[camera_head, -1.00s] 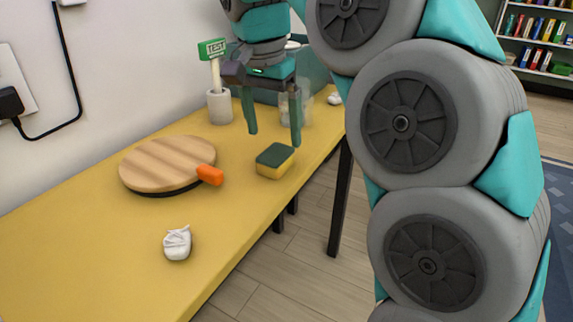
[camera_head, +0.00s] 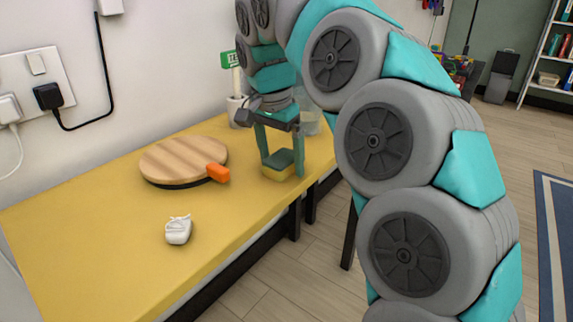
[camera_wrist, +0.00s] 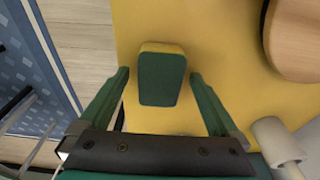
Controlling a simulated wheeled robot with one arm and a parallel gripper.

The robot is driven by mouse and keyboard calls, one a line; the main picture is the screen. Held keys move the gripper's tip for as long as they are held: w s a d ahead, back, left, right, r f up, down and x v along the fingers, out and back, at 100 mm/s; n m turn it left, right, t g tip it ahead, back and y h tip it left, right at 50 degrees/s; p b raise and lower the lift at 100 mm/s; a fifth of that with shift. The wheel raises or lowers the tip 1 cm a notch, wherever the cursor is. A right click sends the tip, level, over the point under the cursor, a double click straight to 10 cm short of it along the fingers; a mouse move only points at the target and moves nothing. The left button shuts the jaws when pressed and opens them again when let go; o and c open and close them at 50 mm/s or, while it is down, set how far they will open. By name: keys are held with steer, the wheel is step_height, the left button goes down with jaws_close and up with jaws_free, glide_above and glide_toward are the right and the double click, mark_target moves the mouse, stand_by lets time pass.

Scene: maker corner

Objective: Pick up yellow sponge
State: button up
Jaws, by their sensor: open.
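The yellow sponge (camera_head: 277,172) has a dark green top and lies on the yellow table near its right edge. In the wrist view the sponge (camera_wrist: 162,78) lies ahead of and between the two fingers, green side toward the camera. My gripper (camera_head: 282,166) is open, pointing down, with one finger on either side of the sponge in the head view. It also shows open in the wrist view (camera_wrist: 163,82), with visible gaps between the fingers and the sponge. Whether the fingertips reach down beside the sponge is hard to tell.
A round wooden board (camera_head: 183,158) with an orange piece (camera_head: 218,173) at its edge lies left of the sponge. A small white object (camera_head: 178,230) lies nearer the front. A pale holder with a green sign (camera_head: 228,60) stands behind. The yellow table (camera_head: 110,240) is clear at front left.

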mark_target(282, 156)
steer(key=c, duration=1.5)
steer(key=shift+c, duration=0.2)
steer(key=shift+r, duration=0.1)
steer(key=shift+w+r, duration=0.1)
steer(key=shift+r, duration=1.55)
jaws_close()
steer(key=s+d+b, duration=0.1)
steer(key=s+d, duration=0.1)
steer(key=s, duration=0.5)
steer(key=s+d+r+b, duration=0.1)
steer(key=s+d+b, duration=0.1)
steer(key=s, duration=0.6)
steer(key=shift+s+d+r, duration=0.2)
steer(key=shift+d+r, duration=0.05)
steer(key=shift+d, duration=0.3)
